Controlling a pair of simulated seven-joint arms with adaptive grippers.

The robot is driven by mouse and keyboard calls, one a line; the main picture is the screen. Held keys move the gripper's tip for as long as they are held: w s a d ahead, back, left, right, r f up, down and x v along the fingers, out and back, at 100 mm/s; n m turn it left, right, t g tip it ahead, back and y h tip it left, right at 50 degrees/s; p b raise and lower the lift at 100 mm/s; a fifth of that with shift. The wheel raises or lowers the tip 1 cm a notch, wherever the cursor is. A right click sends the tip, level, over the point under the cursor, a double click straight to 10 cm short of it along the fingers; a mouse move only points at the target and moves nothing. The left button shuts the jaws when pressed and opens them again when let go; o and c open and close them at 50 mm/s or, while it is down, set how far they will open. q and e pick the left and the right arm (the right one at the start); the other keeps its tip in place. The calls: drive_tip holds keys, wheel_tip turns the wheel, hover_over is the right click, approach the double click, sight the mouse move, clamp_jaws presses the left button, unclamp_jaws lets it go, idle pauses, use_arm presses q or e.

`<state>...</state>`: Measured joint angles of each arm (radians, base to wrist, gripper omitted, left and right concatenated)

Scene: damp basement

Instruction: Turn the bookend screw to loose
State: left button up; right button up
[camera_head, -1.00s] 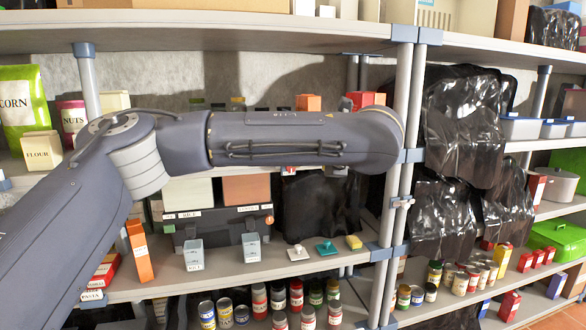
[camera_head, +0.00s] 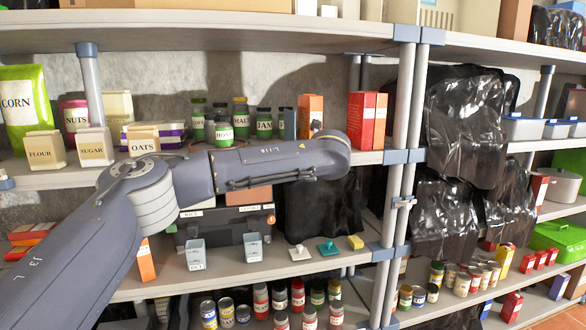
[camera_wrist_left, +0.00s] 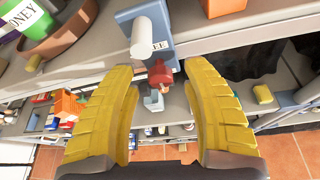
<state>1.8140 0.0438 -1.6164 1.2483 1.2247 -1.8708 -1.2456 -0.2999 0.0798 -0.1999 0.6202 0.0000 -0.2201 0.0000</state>
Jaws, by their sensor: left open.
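My left gripper (camera_wrist_left: 160,105) is open in the left wrist view, its two yellow fingers apart with nothing between the pads. Ahead of it, at the shelf edge, is a blue-grey upright plate (camera_wrist_left: 160,15), which looks like the bookend, with a partly hidden label. A white cylinder (camera_wrist_left: 149,37) sticks out from it. A red knob-like part (camera_wrist_left: 160,74), possibly the screw, sits just below, in line with the gap between the fingers. I cannot tell how it is turned. In the head view my arm hides the gripper. My right gripper is not in view.
The lower shelf holds grey containers (camera_head: 253,247) and small hooks (camera_head: 328,249). A shelf post (camera_head: 402,95) rises right of my arm.

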use_arm(q)
drive_tip(key=shift+w+a+f, duration=0.2)
drive_tip(key=shift+w+f, duration=0.05)
drive_tip(key=shift+w, duration=0.3)
clamp_jaws()
